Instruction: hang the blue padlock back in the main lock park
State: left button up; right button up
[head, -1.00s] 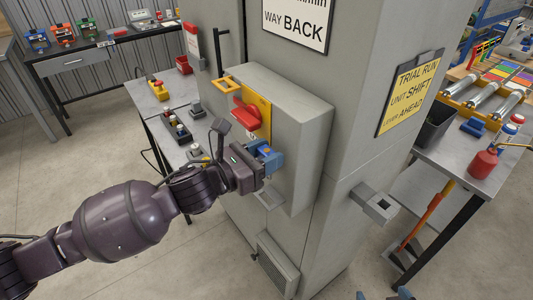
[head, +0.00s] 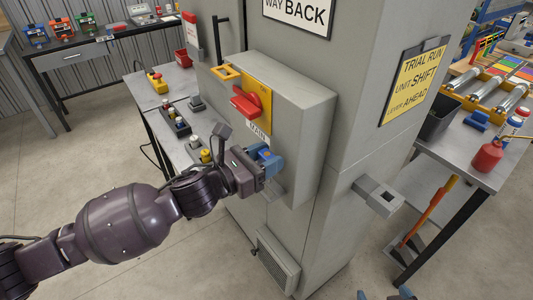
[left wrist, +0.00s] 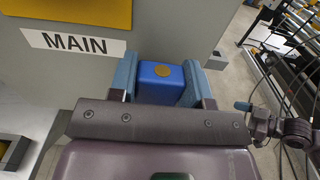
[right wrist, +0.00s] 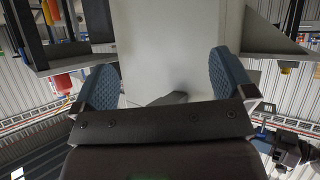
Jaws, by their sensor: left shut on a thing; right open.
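My left gripper (head: 262,163) is shut on the blue padlock (head: 266,157), in front of the grey switch box, just below its MAIN label (head: 258,131). In the left wrist view the padlock (left wrist: 160,82) shows as a blue block with a round brass-coloured spot, between the two fingers. Its shackle is not visible. A grey bracket (head: 276,188) sits just below the padlock, partly covered; I cannot tell whether they touch. My right gripper (right wrist: 168,80) is open and empty; only its blue fingertips show at the bottom of the head view (head: 385,295).
The box carries a red rotary handle (head: 248,102) on a yellow plate and a yellow hasp (head: 226,72). Another grey bracket (head: 380,196) sticks out of the cabinet's right side. Side benches hold a pendant (head: 157,82) and a red bottle (head: 487,156).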

pick_arm(q)
jog(key=shift+f+b, duration=0.4)
jog(key=shift+f, duration=0.5)
pick_arm(e)
jog(key=shift+w+f, duration=0.3)
jog(key=shift+f, duration=0.15)
jog(key=shift+s+f, duration=0.1)
jog(key=shift+s+f, duration=0.3)
jog(key=shift+s, duration=0.15)
jog(key=shift+r, duration=0.1)
jog(key=shift+w+r, duration=0.5)
jog(key=shift+w, duration=0.1)
